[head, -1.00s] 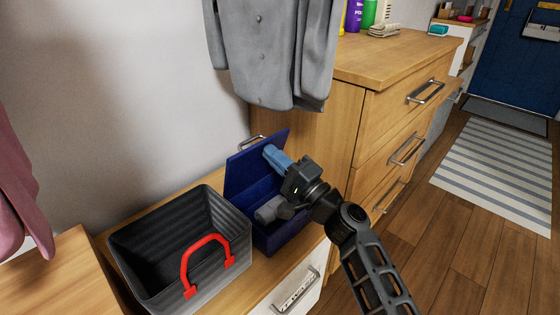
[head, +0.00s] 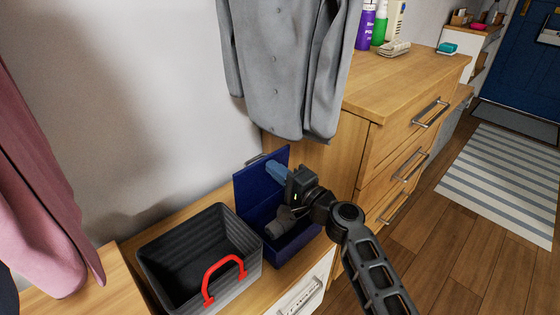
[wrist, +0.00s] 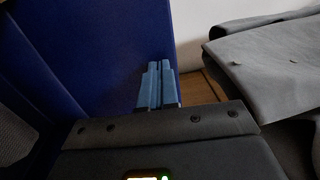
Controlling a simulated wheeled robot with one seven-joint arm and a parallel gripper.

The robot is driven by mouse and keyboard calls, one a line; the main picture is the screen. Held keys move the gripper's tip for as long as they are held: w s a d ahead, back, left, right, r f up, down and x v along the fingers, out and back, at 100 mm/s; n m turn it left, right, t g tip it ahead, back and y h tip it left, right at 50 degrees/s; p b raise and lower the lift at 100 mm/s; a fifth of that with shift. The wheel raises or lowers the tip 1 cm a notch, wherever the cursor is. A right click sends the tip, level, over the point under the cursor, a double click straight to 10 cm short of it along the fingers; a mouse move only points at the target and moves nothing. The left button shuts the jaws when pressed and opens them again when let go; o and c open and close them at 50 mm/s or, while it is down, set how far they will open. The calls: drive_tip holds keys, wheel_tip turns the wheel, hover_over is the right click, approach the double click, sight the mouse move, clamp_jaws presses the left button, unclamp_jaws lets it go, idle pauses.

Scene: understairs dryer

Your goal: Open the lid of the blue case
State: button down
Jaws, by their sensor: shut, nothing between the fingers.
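The blue case (head: 300,250) stands on the low wooden bench beside the dresser. Its lid (head: 258,190) is raised, standing roughly upright at the case's back left. The lid fills the left of the wrist view (wrist: 95,50). My gripper (head: 271,169) is shut and empty, with its light blue fingers at the inner face of the lid, near its upper right part. The fingers also show in the wrist view (wrist: 157,82), against the lid's right edge; I cannot tell whether they touch it. My wrist hides part of the case's inside.
A dark grey basket (head: 160,262) with a red handle (head: 224,262) stands just left of the case. A grey coat (head: 280,70) hangs above and behind. The wooden dresser (head: 395,100) stands close on the right. A pink garment (head: 45,190) hangs at far left.

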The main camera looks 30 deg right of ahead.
drive_tip(key=shift+w+a+r+g+p, duration=0.15)
drive_tip(key=shift+w+p, duration=0.1)
drive_tip(key=shift+w, duration=0.15)
drive_tip(key=shift+w+a+r+g+p, duration=0.15)
drive_tip(key=shift+w+g+p, duration=0.1)
drive_tip(key=shift+w, duration=0.2)
drive_tip(key=shift+w+a+g+p, duration=0.15)
drive_tip(key=shift+w+p, duration=0.1)
drive_tip(key=shift+w, duration=0.15)
